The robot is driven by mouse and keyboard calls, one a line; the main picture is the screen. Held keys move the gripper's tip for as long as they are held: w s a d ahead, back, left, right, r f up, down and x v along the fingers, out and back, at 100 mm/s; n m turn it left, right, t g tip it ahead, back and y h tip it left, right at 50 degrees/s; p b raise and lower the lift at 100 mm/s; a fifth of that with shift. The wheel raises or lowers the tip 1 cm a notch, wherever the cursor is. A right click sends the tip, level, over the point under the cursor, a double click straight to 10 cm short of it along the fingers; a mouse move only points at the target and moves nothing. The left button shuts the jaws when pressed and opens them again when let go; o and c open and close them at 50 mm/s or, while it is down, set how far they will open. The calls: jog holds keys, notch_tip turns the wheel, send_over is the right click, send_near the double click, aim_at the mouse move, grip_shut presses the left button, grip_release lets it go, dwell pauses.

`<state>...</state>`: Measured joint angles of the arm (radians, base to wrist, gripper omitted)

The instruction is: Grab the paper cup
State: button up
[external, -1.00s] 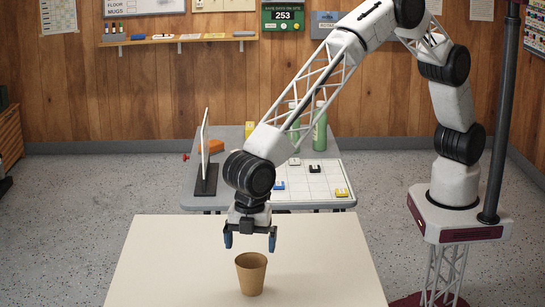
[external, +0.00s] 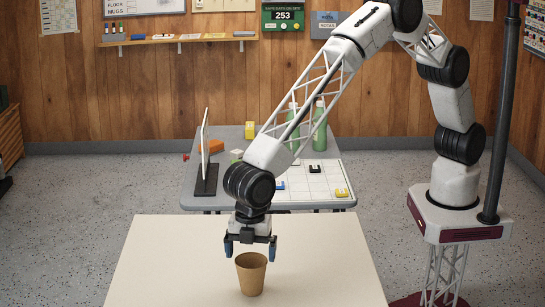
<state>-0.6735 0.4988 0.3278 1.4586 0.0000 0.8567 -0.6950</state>
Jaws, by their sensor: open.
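The paper cup (external: 251,276) is brown and stands upright on the cream table, with its open mouth facing up. My gripper (external: 250,250) is open and points down just above the cup. Its two blue-tipped fingers are spread wide, one to each side of the cup's rim in the picture. The fingertips are at about the height of the rim in the picture. I cannot tell from this one view whether they are level with it in depth. Nothing is held.
The cream table (external: 165,270) is otherwise bare around the cup. Behind it, a grey table (external: 190,197) holds a dark-based upright panel (external: 206,155), green bottles (external: 320,128), a white grid board (external: 315,180) with small blocks, and an orange block (external: 211,146).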

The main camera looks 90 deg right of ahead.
aim_at(251, 276)
jog(key=shift+f, duration=2.55)
jog(key=c, duration=0.8)
